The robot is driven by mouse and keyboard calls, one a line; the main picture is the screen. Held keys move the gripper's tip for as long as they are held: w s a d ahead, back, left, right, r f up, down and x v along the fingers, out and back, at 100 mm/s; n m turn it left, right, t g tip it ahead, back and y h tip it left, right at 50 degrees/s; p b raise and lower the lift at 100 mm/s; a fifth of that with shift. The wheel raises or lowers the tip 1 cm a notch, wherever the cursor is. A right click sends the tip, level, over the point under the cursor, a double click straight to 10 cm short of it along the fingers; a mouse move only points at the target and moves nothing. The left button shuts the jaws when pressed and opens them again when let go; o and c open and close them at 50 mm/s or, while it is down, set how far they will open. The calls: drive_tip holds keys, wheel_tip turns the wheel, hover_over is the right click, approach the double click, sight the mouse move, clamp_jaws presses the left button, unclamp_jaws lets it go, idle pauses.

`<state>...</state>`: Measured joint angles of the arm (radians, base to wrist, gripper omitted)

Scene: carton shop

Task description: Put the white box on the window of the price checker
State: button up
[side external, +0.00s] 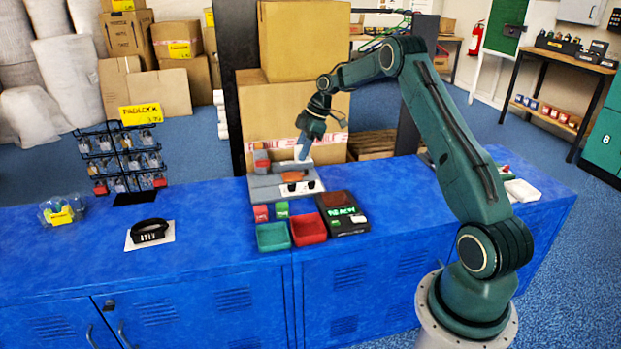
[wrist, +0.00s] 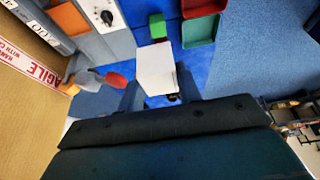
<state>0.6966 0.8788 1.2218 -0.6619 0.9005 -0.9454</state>
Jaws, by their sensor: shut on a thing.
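My gripper (side external: 308,132) is shut on the white box (wrist: 156,66), which sits between the two fingers in the wrist view. In the side view the pale box (side external: 302,148) hangs below the gripper, over the back of the grey machine. I take the dark device (side external: 345,226) with green lettering to be the price checker. It lies on the blue counter to the right of the grey machine, with a dark reddish panel (side external: 336,199) on top. The gripper and box are apart from it. The price checker is not clear in the wrist view.
The grey machine (side external: 265,188) has knobs and an orange part. In front are a green tray (side external: 272,237), a red tray (side external: 309,229) and small red and green blocks. Large cartons (side external: 300,42) stand close behind.

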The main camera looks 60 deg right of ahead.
idle(0.4)
drive_tip(key=s+d+r, duration=0.3)
drive_tip(key=s+d, duration=0.4)
drive_tip(key=d, duration=0.2)
wheel_tip(320, 180, down, 16)
drive_tip(key=shift+s+a+r, duration=0.1)
drive_tip(key=shift+s+r, duration=0.05)
drive_tip(key=shift+r, duration=0.1)
idle(0.3)
drive_tip(key=shift+f, duration=0.1)
drive_tip(key=shift+f, duration=2.05)
drive_tip(key=shift+f, duration=0.1)
drive_tip(key=o, duration=1)
